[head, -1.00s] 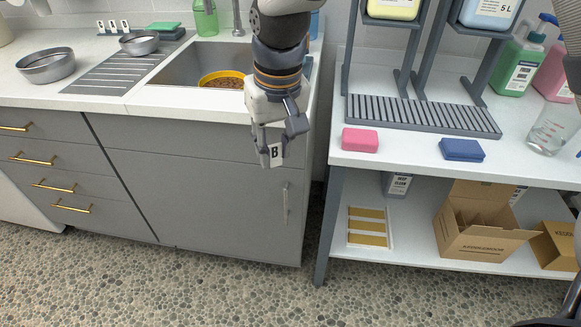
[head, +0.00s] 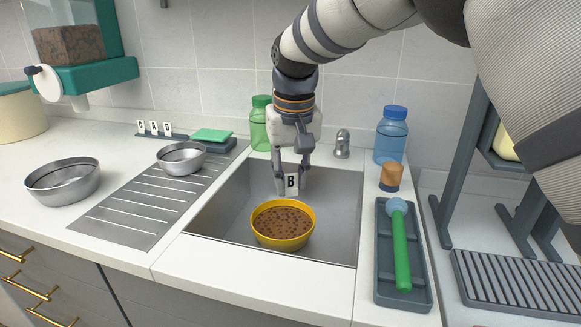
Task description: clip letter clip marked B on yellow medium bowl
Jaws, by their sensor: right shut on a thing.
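My right gripper (head: 291,178) is shut on a white letter clip marked B (head: 291,182), pointing down above the sink. The yellow medium bowl (head: 264,236) stands in the sink, filled with brown kibble. The clip is above and behind the bowl's far rim in the picture; a small gap seems to show between them. The gripper fingers partly hide the clip. My left gripper is not in view.
The sink (head: 340,215) has a tap (head: 342,143) behind it. Steel bowls (head: 64,182) (head: 181,158) stand left. Several letter clips (head: 154,128) stand on a rack. A tray with a green brush (head: 401,250) lies right. Green (head: 260,124) and blue bottles (head: 391,135) stand behind.

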